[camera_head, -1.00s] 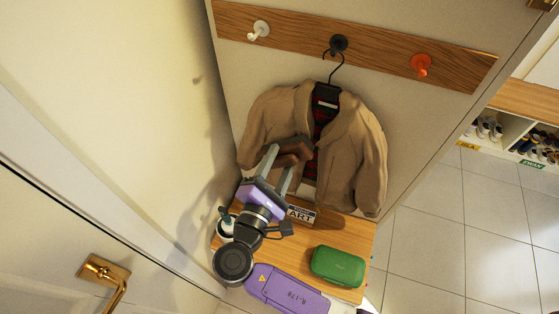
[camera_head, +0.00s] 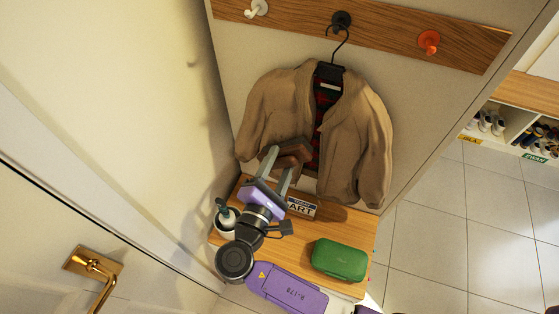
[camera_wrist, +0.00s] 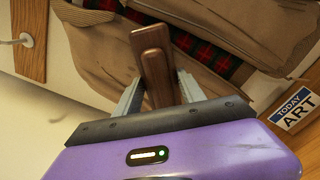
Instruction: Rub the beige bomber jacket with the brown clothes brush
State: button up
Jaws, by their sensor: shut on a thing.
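The beige bomber jacket (camera_head: 352,138) hangs open on a black hanger from the black hook, its red plaid lining showing. It also fills the upper part of the wrist view (camera_wrist: 215,30). My gripper (camera_head: 280,168) is shut on the brown clothes brush (camera_head: 290,152), held at the lower left front of the jacket. In the wrist view the brush (camera_wrist: 155,70) stands between the two fingers. The brush overlaps the jacket; I cannot tell whether it touches the cloth.
A wooden bench top (camera_head: 285,250) below carries a green case (camera_head: 340,259), a small "TODAY ART" sign (camera_head: 302,208) and a white bottle with a dark pump (camera_head: 225,217). A white hook (camera_head: 257,8) and an orange hook (camera_head: 429,42) flank the hanger. A door with a brass handle (camera_head: 95,265) is at left.

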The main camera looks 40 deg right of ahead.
jog(key=shift+f+b, duration=0.35)
jog(key=shift+f, duration=0.5)
jog(key=shift+w+r, duration=0.1)
notch_tip(320, 180, up, 4)
jog(key=p, duration=0.4)
jog(key=shift+a, duration=0.15)
notch_tip(320, 180, up, 3)
jog(key=p, duration=0.3)
jog(key=shift+r+p, duration=0.15)
jog(key=shift+p, duration=0.15)
jog(key=shift+d, duration=0.2)
jog(key=shift+w+f+b, duration=0.1)
jog(key=shift+f+b, duration=1.25)
jog(key=shift+f, duration=0.6)
jog(key=shift+f+b, duration=1.3)
jog(key=shift+f, duration=0.55)
